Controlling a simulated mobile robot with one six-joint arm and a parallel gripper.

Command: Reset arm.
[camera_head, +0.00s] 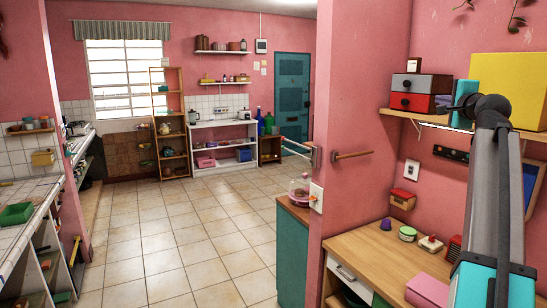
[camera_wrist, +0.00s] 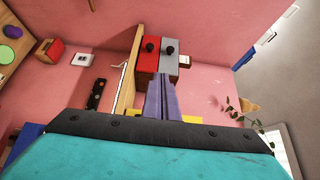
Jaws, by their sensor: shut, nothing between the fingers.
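My gripper (camera_wrist: 172,98) shows in the wrist view with its two grey-purple fingers together and nothing between them. It points toward the small drawer boxes on the wall shelf, a red one (camera_wrist: 148,55) and a grey one (camera_wrist: 171,52); the picture does not show clearly how near they are. In the head view my arm reaches up at the right, in front of the shelf.
The wall shelf (camera_head: 399,112) carries the drawer boxes (camera_head: 421,83) and a yellow box (camera_head: 508,82) beside my arm. Below, a wooden desk (camera_head: 372,254) holds small items and a pink case (camera_head: 427,291). The tiled floor (camera_head: 170,245) at the left is open.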

